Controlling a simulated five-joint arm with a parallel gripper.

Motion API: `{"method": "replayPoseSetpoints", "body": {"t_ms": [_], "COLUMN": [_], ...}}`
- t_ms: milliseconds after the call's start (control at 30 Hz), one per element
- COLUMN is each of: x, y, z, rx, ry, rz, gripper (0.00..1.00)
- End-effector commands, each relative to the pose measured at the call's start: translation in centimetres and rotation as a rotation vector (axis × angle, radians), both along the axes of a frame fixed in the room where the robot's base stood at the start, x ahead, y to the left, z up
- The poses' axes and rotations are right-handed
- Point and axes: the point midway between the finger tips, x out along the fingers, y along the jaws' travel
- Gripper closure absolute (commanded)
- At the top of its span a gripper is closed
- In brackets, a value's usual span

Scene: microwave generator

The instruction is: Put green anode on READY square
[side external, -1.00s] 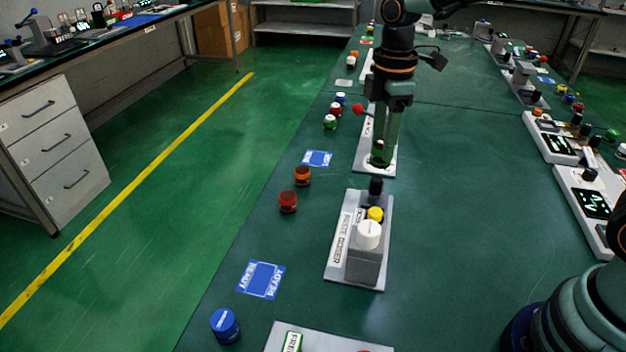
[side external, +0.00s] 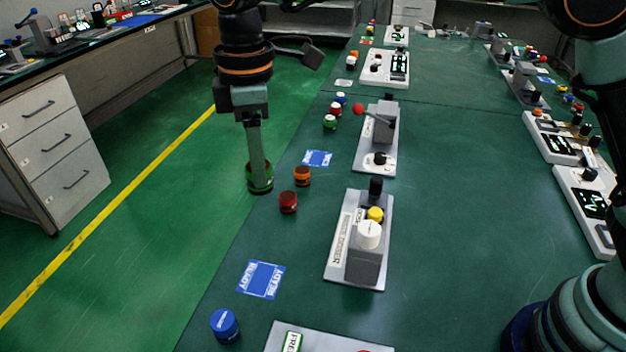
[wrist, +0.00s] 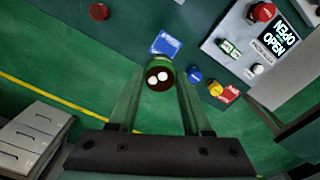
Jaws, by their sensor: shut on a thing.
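My gripper (side external: 258,165) is shut on the green anode (side external: 260,184), a short green cylinder, and holds it at the left edge of the table in the side view. In the wrist view the anode (wrist: 160,79) sits between my fingertips (wrist: 160,70), its dark end with two white dots facing the camera. A blue READY square (side external: 261,280) lies on the near left of the table. Another blue square (side external: 317,158) lies farther back, right of the anode. A blue square (wrist: 166,43) shows just beyond the anode in the wrist view; I cannot tell which one.
An orange cap (side external: 302,176) and a red cap (side external: 288,202) stand right of the anode. A grey device (side external: 361,265) with white and yellow knobs is right of the READY square. A blue cap (side external: 225,325) stands in front of that square. Another lever device (side external: 381,135) stands behind.

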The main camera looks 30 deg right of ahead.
Motion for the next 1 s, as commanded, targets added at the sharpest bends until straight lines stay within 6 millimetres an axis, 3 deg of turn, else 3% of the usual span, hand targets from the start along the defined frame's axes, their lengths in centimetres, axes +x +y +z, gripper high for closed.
{"method": "replayPoseSetpoints", "body": {"t_ms": [100,267,733,1000], "x": [-0.7,-1.0,-1.0,-1.0], "y": [2.1,2.8,2.7,2.8], "z": [-0.2,-1.7,-12.9,-16.0], "rx": [0.0,-0.002,-0.002,0.0], "ry": [0.0,0.003,0.003,0.0], "rz": [0.002,-0.002,-0.001,-0.001], "gripper": [1.0,1.0,1.0,1.0]}}
